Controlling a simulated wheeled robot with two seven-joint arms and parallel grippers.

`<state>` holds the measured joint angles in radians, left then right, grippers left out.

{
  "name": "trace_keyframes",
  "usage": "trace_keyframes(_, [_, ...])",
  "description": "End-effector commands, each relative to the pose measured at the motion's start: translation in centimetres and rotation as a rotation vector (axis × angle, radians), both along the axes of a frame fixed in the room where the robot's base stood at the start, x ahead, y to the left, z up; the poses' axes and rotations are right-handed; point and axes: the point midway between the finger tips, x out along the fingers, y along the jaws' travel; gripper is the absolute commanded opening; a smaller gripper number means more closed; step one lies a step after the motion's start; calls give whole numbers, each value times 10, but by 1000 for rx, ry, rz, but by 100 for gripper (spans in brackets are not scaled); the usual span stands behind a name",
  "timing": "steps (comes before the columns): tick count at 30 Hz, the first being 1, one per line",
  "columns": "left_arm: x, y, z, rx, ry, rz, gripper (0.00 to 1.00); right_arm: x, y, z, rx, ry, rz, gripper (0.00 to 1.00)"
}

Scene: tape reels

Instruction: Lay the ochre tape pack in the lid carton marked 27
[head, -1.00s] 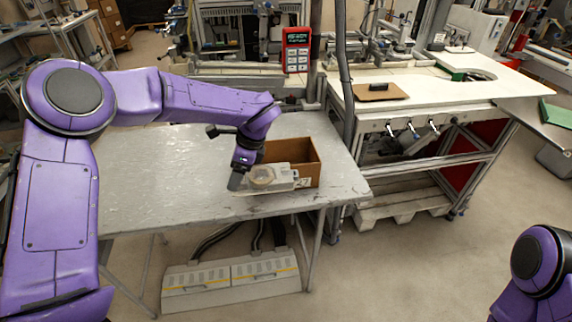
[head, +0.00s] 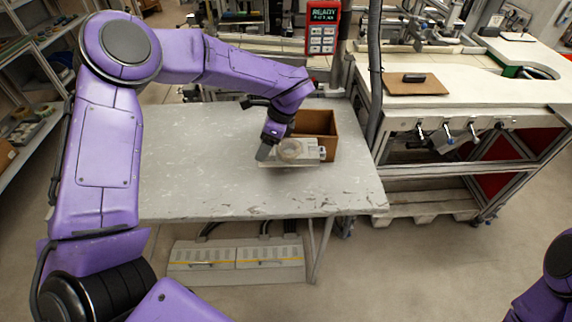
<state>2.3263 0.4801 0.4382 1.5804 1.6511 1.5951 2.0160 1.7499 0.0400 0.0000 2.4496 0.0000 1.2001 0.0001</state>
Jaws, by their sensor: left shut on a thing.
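The ochre tape pack (head: 290,149) shows as a small tan round piece with a pale, blocky thing (head: 312,152) at its right, in front of the open brown carton (head: 318,123). My left gripper (head: 265,152) comes down from above and is shut on the tape pack at its left side. The fingertips' grip is small and partly hidden. The pack appears low over the table, outside the carton; I cannot tell whether it touches the table. No number 27 is readable on the carton. My right gripper is not in view.
The grey table (head: 205,165) is largely clear to the left. A red handheld device (head: 323,30) stands behind the carton. A white workbench (head: 450,95) with a brown clipboard (head: 416,84) is at the right. A grey vertical pole (head: 375,70) rises between them.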

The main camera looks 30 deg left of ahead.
Motion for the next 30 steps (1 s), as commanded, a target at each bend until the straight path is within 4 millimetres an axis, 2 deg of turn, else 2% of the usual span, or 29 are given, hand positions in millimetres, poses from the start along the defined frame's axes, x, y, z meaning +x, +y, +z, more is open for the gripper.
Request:
trace_keyframes(3, [-1, -1, -23, 1, 7, -2, 30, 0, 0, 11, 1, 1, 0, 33])
trace_keyframes(13, [0, -2, -77, 1, 3, -4, 30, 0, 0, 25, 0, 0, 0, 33])
trace_keyframes(29, [1, -2, -89, 0, 1, -4, 30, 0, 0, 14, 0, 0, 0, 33])
trace_keyframes(30, [1, -2, -89, 0, 1, -4, 69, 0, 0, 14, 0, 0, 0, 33])
